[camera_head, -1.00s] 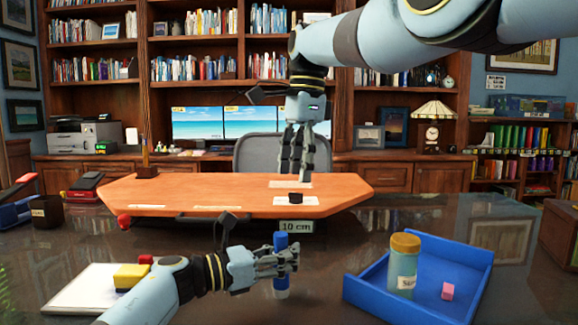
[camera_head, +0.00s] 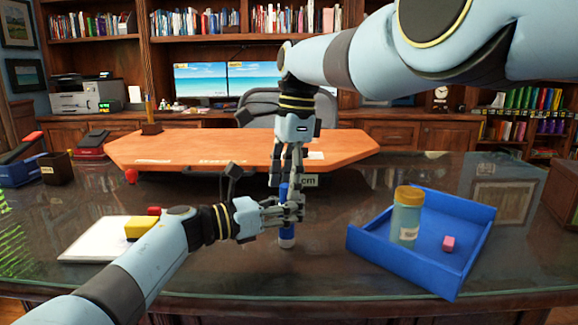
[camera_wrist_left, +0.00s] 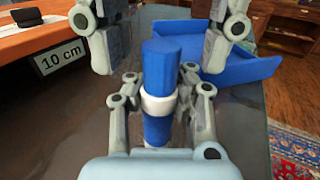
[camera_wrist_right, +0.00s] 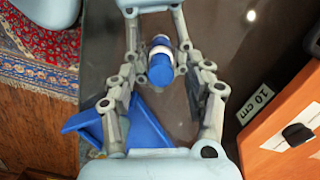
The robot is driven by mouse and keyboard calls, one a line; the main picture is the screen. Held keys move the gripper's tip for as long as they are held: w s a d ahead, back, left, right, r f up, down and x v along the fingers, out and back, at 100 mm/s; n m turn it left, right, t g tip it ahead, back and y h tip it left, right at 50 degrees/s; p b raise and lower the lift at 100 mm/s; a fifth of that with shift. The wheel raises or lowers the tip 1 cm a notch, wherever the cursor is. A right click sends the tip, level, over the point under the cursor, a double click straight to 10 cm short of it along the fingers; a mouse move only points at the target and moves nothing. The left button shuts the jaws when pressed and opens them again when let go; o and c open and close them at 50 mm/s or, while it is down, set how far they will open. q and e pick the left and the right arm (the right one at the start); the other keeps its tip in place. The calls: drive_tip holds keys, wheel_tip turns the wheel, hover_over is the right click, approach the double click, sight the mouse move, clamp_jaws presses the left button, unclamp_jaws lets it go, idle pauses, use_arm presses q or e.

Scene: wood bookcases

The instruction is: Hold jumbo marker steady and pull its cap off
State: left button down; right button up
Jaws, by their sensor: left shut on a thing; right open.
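The jumbo marker (camera_head: 287,236) stands upright over the dark glass desk, blue with a white band. My left gripper (camera_head: 291,212) is shut around it; the left wrist view shows those fingers (camera_wrist_left: 162,100) on either side of the band. The blue cap (camera_wrist_left: 163,66) rises above the band. My right gripper (camera_head: 286,178) points down from above and is open, its fingers on either side of the cap. The right wrist view shows the cap's end (camera_wrist_right: 160,70) between its spread fingers (camera_wrist_right: 162,85). Contact with the cap cannot be told.
A blue tray (camera_head: 405,262) to the right holds a yellow-capped bottle (camera_head: 407,219) and a pink cube (camera_head: 449,243). A raised orange wooden shelf (camera_head: 230,150) with a "10 cm" label (camera_head: 310,181) stands behind. A white pad (camera_head: 95,243) with a yellow block (camera_head: 140,227) lies left.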

sight(284, 186)
drive_tip(key=shift+c, duration=0.2)
clamp_jaws()
drive_tip(key=shift+r, duration=1.2)
drive_tip(key=shift+r, duration=0.1)
drive_tip(key=shift+r, duration=1.05)
use_arm(q)
drive_tip(key=c, duration=1.2)
unclamp_jaws()
